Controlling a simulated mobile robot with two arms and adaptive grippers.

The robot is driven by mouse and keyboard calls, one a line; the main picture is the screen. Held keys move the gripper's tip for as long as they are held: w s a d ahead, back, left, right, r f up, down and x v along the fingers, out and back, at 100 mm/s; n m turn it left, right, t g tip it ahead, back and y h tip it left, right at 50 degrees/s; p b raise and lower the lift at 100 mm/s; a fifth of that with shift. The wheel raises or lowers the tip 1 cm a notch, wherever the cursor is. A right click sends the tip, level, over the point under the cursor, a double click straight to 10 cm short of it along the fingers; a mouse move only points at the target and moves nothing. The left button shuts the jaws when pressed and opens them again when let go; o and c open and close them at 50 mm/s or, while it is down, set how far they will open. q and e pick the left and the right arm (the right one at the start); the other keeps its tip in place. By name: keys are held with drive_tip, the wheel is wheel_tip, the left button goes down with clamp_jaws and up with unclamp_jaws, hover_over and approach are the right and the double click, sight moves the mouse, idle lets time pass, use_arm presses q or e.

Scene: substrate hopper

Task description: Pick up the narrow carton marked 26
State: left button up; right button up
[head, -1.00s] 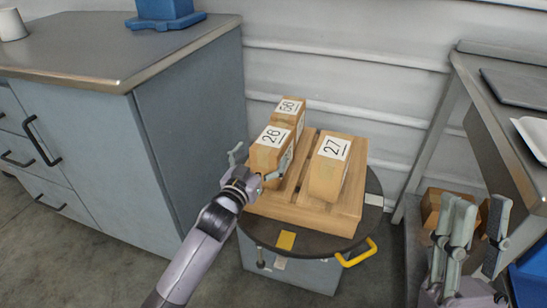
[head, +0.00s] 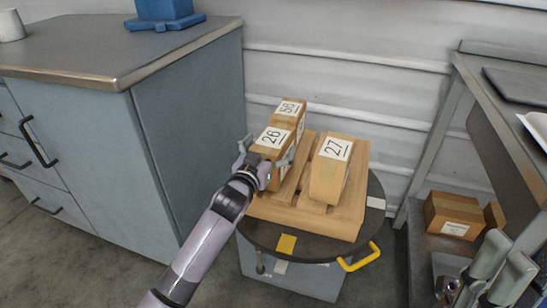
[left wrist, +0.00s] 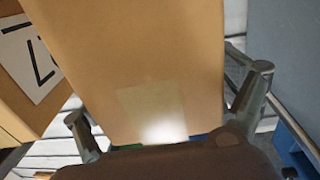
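The narrow carton marked 26 (head: 271,138) stands upright on a wooden pallet (head: 318,219), with its white label on top. My left gripper (head: 269,160) is at its near end, one finger on each side. In the left wrist view the carton (left wrist: 145,65) fills the middle between the open fingers, with a small gap beside the right finger. The contact at the left finger is unclear. My right gripper (head: 499,272) is at the lower right, partly cut off by the frame, away from the cartons.
Carton 27 (head: 333,150) stands to the right of carton 26, and carton 50 (head: 288,108) is just behind it. The pallet rests on a round dark table (head: 264,232) with a yellow handle (head: 359,257). A grey cabinet (head: 188,130) is close on the left. Another carton (head: 453,214) sits on the right shelf.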

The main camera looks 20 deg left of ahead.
use_arm(q)
drive_tip(key=c, duration=1.5)
drive_tip(key=shift+r, duration=0.1)
drive_tip(key=shift+c, duration=0.2)
drive_tip(key=shift+r, duration=0.1)
